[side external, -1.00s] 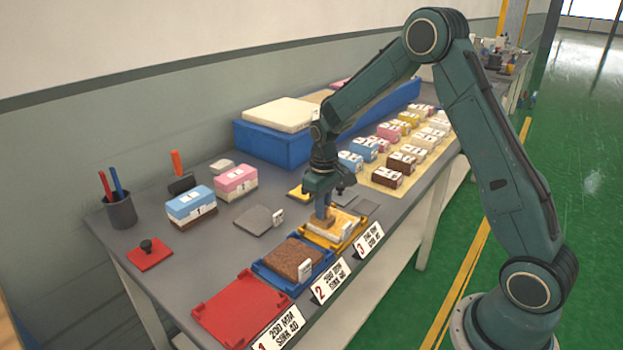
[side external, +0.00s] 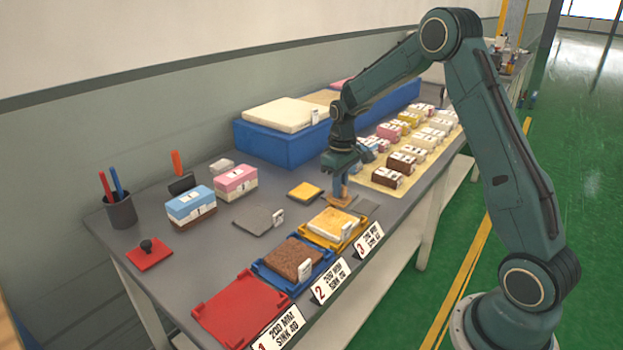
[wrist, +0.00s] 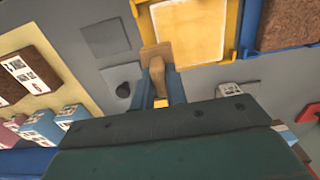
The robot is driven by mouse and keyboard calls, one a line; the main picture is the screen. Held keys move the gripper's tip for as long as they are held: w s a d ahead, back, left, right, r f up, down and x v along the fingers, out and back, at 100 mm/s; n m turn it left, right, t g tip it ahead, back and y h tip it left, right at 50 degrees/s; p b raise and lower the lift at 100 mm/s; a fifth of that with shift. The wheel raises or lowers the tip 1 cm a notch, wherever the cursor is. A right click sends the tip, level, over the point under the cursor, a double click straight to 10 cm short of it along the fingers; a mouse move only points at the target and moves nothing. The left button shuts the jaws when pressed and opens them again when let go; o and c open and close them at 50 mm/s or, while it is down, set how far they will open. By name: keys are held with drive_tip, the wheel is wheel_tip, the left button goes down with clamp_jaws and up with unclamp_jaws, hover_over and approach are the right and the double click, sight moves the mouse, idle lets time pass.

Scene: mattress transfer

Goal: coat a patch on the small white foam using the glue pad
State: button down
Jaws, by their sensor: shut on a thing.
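The small white foam (side external: 333,222) lies flat in the yellow tray (side external: 312,240); its top looks cream with a yellowish tint. It also shows in the wrist view (wrist: 190,30), at the top centre. My gripper (side external: 340,190) points down and is shut on the brown glue pad (side external: 339,201). In the wrist view the pad (wrist: 156,56) sits between the two blue fingers (wrist: 158,78), just outside the foam's near edge. The pad is off the foam, beside the yellow tray on its far side. The pad's underside is hidden.
A blue tray (side external: 263,271) with a brown slab (side external: 292,258) and an empty red tray (side external: 240,310) stand nearer. Grey flat pads (side external: 258,220) and a yellow pad (side external: 305,190) lie behind. Small coloured blocks (side external: 402,161) stand on a cream mat at right.

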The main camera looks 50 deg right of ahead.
drive_tip(key=shift+r, duration=2.8)
